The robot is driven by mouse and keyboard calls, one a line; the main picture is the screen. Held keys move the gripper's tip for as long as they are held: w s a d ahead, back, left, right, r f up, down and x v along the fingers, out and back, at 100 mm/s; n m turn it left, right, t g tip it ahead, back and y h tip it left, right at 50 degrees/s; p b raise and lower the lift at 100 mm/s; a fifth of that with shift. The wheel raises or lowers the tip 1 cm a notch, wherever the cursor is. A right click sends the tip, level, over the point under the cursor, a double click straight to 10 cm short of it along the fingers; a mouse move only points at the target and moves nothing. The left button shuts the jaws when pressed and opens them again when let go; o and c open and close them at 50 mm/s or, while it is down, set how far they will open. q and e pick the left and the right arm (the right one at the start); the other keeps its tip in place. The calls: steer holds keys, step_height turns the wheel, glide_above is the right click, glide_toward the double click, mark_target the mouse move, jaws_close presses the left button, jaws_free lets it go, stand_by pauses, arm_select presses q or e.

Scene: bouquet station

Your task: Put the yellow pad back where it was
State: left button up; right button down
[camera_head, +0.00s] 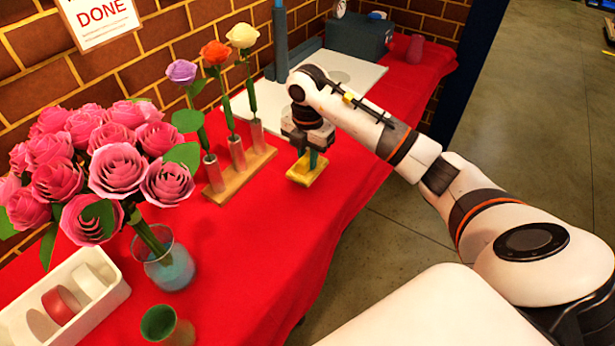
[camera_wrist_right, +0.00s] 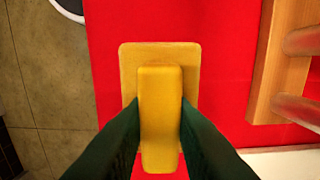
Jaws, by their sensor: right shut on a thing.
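The yellow pad (camera_head: 304,174) is a flat yellow block with a raised grip, on or just above the red cloth to the right of the wooden flower stand. I cannot tell whether its underside touches the cloth. My right gripper (camera_head: 314,158) points down from above and is shut on the pad's grip. In the right wrist view the pad's base (camera_wrist_right: 190,58) lies beyond the grip, and the dark fingers of my right gripper (camera_wrist_right: 160,115) press on both sides of that grip. My left gripper is not in view.
The wooden stand (camera_head: 240,180) holds three single flowers beside the pad. A vase (camera_head: 168,268) of pink roses, a green cup (camera_head: 162,324) and a white tray (camera_head: 105,262) stand nearer. A white board (camera_head: 358,72) lies behind. Red cloth (camera_head: 265,245) in front is clear.

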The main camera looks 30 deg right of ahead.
mark_target(307, 173)
step_height(307, 173, down, 6)
steer(key=shift+r, duration=0.1)
stand_by(0.4)
steer(key=c, duration=1.3)
jaws_free()
steer(key=shift+o, duration=0.2)
steer(key=shift+r, duration=0.1)
step_height(307, 173, up, 12)
steer(key=shift+f, duration=0.1)
